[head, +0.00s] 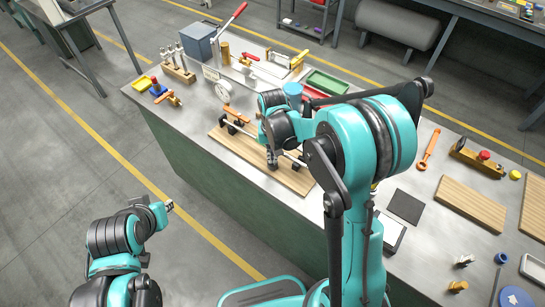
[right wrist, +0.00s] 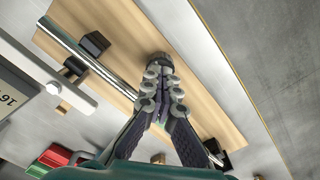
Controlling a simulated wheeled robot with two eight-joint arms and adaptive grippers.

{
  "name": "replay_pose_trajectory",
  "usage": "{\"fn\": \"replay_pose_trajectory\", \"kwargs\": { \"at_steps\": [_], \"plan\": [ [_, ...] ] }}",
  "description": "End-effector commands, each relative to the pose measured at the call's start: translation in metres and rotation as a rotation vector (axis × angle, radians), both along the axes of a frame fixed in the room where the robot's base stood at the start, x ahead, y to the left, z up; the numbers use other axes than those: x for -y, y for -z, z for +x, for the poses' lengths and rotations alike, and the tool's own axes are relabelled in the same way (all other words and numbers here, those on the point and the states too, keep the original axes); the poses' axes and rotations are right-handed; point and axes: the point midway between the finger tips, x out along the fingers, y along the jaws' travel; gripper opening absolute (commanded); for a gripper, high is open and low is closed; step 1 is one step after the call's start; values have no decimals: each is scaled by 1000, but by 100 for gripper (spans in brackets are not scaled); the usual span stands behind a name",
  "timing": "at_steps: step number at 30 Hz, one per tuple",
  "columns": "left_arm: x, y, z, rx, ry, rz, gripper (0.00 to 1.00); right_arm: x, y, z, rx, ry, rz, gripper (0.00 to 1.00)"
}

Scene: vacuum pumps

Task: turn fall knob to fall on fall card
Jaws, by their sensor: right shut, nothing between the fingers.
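No knob or card marked "fall" can be made out for sure. A blue disc with a pale mark (head: 516,297) is cut off at the lower right corner of the head view. My right gripper (head: 272,163) is shut and empty over a wooden board (head: 290,178) that carries a metal rod. Its closed fingertips show over the board in the right wrist view (right wrist: 158,62). My left gripper (head: 168,205) is off the bench's left side, too small to read.
The steel bench (head: 180,125) holds a red-handled lever (head: 232,18), a round gauge (head: 223,90), a green tray (head: 327,82), an orange wrench (head: 429,148) and a dark square pad (head: 405,206). The floor left of the bench is clear.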

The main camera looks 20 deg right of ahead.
Motion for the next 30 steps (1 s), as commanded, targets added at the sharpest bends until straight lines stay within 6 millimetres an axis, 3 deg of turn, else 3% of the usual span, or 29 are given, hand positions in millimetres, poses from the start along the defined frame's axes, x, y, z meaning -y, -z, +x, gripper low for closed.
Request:
{"fn": "replay_pose_trajectory", "kwargs": {
  "at_steps": [5,16,24,30],
  "plan": [
    [0,5,0,0,0,0,21,0,1,0,0,-185,0,0],
    [0,6,0,0,0,0,21,0,1,0,0,-248,0,0],
    [0,13,0,0,0,0,21,0,1,0,0,-574,0,0],
    [0,13,0,0,0,0,21,0,0,0,0,-606,0,0]
  ]
}}
